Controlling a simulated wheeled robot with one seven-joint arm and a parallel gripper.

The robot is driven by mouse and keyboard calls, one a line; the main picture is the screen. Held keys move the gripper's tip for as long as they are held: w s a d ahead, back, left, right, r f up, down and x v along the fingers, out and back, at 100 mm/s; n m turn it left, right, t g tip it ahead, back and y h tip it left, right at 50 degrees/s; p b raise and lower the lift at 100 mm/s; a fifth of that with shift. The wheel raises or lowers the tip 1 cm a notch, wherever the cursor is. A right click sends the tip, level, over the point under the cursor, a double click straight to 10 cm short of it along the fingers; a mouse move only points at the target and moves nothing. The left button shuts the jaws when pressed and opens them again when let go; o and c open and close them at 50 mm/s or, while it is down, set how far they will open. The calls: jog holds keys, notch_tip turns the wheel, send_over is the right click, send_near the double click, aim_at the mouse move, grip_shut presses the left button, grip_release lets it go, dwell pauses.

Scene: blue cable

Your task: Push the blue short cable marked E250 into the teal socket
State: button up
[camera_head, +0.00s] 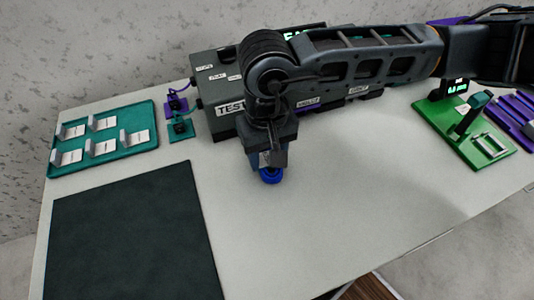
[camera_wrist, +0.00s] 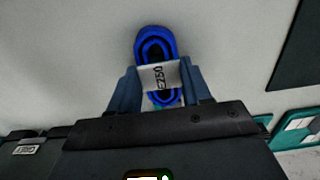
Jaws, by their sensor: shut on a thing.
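The blue short cable (camera_head: 270,176) is a coiled loop under my gripper (camera_head: 267,158), just above or at the white table; I cannot tell whether it touches. In the wrist view the cable (camera_wrist: 154,36) has a white label reading E250, and my gripper (camera_wrist: 159,88) is shut on it with a finger on either side of the label. The teal socket (camera_head: 180,128) is a small teal block with a black part on top, left of my gripper beside the test box. The cable's end is hidden from the head view.
A grey box labelled TEST (camera_head: 230,108) stands behind my gripper. A purple socket (camera_head: 176,105) sits behind the teal one. A teal tray (camera_head: 142,143) with labelled slots and a dark mat (camera_head: 135,240) lie left. A green stand (camera_head: 465,135) is right. The middle front table is clear.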

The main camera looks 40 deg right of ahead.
jog(key=shift+w+d, duration=0.1)
jog(key=shift+w, duration=0.35)
jog(key=shift+w+d+b, duration=0.15)
jog(key=shift+w+b, duration=0.2)
jog(key=shift+b, duration=0.1)
jog(key=shift+w+d+b, duration=0.25)
jog(key=shift+w+b, duration=0.4)
jog(key=shift+w, duration=0.2)
jog(key=shift+w+d+b, duration=0.25)
jog(key=shift+w+b, duration=0.4)
jog(key=shift+w, duration=0.15)
dwell(1.5)
jog(key=o, duration=1.1)
jog(key=shift+o, duration=0.2)
jog(key=shift+r, duration=0.1)
jog(key=shift+r+p, duration=1.45)
jog(key=shift+r, duration=2.45)
